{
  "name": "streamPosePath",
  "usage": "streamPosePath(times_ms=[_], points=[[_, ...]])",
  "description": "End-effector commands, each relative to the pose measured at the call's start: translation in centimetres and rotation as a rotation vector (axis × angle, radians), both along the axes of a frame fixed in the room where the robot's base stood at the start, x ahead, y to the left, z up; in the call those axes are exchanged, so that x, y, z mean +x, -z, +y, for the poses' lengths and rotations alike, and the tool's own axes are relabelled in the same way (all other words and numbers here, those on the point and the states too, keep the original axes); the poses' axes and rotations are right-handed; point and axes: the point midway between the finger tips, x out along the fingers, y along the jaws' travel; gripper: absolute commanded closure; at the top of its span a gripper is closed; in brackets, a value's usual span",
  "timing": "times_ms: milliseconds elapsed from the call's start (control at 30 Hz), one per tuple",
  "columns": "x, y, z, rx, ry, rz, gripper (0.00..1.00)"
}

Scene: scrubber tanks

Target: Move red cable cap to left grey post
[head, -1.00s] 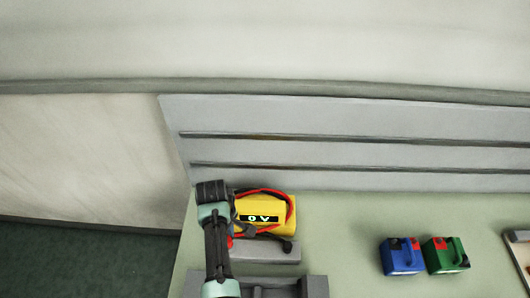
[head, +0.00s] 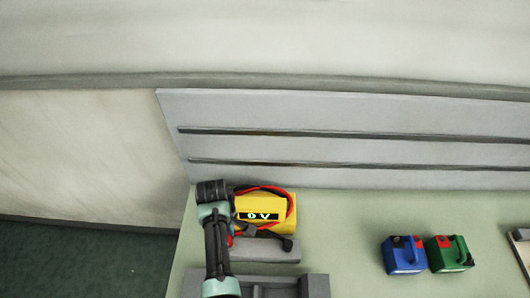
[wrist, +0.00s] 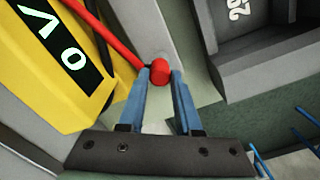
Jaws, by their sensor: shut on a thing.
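The red cable cap (wrist: 160,72) is between the blue fingertips of my gripper (wrist: 159,78) in the wrist view, and a red cable runs up and left from it. My gripper is shut on the cap, by the left end of a grey block (wrist: 150,25). In the head view my arm largely hides the gripper; a bit of the red cap (head: 230,241) shows beside it. The grey block (head: 265,250) lies in front of the yellow meter (head: 277,227), which reads 0 V. I cannot make out a separate left grey post.
A black cable end (head: 287,244) rests at the grey block's right end. A grey compartmented tray (head: 315,285) is at the front. A blue battery (head: 403,256) and a green battery (head: 449,254) stand to the right. The green tabletop (head: 345,230) between is clear.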

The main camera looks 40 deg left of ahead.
Motion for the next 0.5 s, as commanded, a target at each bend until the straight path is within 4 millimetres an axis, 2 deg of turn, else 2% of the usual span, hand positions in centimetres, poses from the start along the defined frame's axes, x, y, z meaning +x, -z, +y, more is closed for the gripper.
streamPosePath(times_ms=[233, 500], points=[[0.0, 0.1, 0.0, 0.000, 0.000, 0.000, 1.00], [0.0, 1.2, 0.0, 0.000, 0.000, 0.000, 1.00]])
